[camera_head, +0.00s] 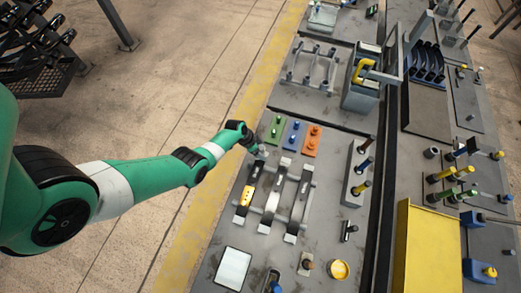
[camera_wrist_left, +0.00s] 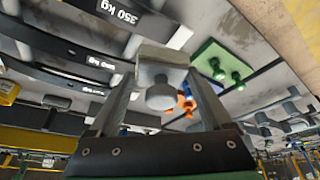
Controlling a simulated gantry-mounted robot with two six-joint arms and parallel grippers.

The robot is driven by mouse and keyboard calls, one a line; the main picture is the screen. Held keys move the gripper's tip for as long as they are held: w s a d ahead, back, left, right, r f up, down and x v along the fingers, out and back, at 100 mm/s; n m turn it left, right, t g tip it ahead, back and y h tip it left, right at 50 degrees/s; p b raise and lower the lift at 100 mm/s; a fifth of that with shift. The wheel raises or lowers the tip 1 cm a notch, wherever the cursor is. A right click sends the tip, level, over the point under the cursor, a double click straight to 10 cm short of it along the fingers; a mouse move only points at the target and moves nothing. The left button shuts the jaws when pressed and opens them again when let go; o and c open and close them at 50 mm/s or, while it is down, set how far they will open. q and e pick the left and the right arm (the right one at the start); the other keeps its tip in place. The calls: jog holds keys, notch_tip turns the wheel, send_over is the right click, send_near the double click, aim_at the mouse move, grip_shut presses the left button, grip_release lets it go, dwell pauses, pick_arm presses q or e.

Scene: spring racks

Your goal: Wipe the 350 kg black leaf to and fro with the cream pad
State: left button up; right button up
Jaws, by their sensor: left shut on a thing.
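The cream pad (camera_wrist_left: 165,57) is a pale block with a round knob, held between the fingers of my left gripper (camera_wrist_left: 160,92). In the head view my left gripper (camera_head: 258,150) is over the far end of the leftmost leaf on the rack, and the pad is mostly hidden there. The 350 kg black leaf (camera_wrist_left: 88,5) shows its white label at the top of the left wrist view, close beside the pad. I cannot tell whether the pad touches it. Other leaves with white labels lie alongside. My right gripper is not in view.
Green (camera_head: 276,128), blue (camera_head: 293,134) and orange (camera_head: 312,141) knobbed plates stand near the gripper. A grey block with upright handles (camera_head: 355,175) is to the right.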

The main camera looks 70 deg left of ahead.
pick_arm(q)
jog(key=shift+f+b, duration=2.55)
jog(key=shift+f, duration=0.25)
jog(key=shift+f+b, duration=0.7)
jog(key=shift+s+d+r+p, duration=0.15)
jog(key=shift+r+p, duration=0.1)
jog(key=shift+p, duration=0.15)
jog(key=shift+s+d+r+p, duration=0.25)
jog(key=shift+s+d+p, duration=0.35)
jog(key=shift+p, duration=0.3)
jog(key=shift+s+d+p, duration=0.3)
jog(key=shift+d+p, duration=0.15)
jog(key=shift+d, duration=0.05)
jog(key=shift+f, duration=0.1)
